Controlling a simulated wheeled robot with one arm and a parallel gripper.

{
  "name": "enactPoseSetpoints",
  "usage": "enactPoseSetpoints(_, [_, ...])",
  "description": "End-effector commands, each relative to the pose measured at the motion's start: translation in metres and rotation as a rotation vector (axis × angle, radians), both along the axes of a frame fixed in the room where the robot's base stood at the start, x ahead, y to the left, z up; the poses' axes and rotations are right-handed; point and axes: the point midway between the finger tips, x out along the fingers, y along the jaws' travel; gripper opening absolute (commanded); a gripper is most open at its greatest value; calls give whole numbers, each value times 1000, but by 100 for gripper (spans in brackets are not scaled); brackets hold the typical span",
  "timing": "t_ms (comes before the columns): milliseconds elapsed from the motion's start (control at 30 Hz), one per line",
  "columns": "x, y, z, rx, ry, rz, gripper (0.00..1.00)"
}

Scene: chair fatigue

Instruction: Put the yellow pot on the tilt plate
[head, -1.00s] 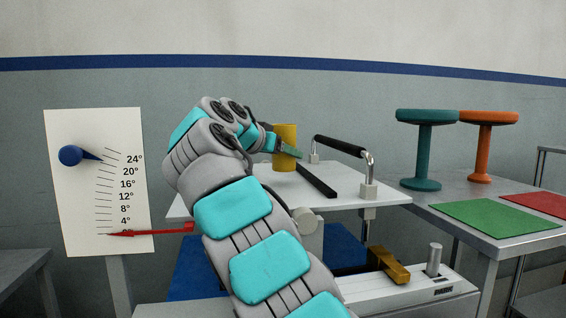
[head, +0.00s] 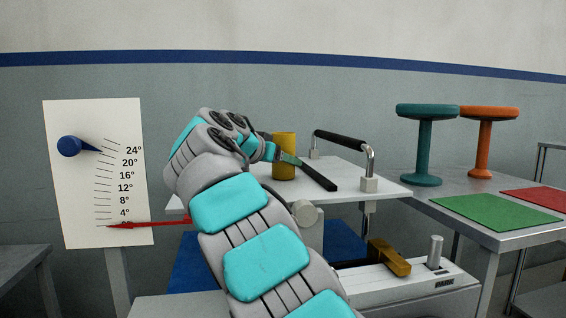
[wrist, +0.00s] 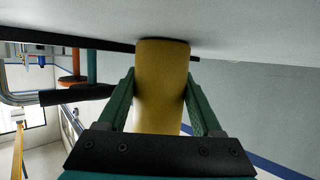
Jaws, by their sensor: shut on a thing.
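The yellow pot (head: 284,158) is an upright yellow cylinder over the white tilt plate (head: 385,190). My gripper (head: 291,160) reaches it from the left in the head view. In the wrist view the green fingers of my gripper (wrist: 160,100) stand on both sides of the yellow pot (wrist: 160,85), shut on it. The pot's end meets the pale plate surface (wrist: 230,22) there; I cannot tell whether it rests on it or hovers just over it. My arm hides the left part of the plate.
A black strip (head: 318,177) lies on the plate beside the pot. A black-gripped metal handle (head: 342,143) rises at the plate's right. A dial board (head: 75,200) with a red pointer stands left. Teal (head: 424,145) and orange (head: 484,145) stools stand on the right table.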

Motion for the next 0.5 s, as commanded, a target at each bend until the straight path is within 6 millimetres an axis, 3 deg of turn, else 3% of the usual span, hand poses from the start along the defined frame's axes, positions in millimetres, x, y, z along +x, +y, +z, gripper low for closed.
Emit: enactPoseSetpoints(500, [0, 0, -13, -2, 6, 0, 7])
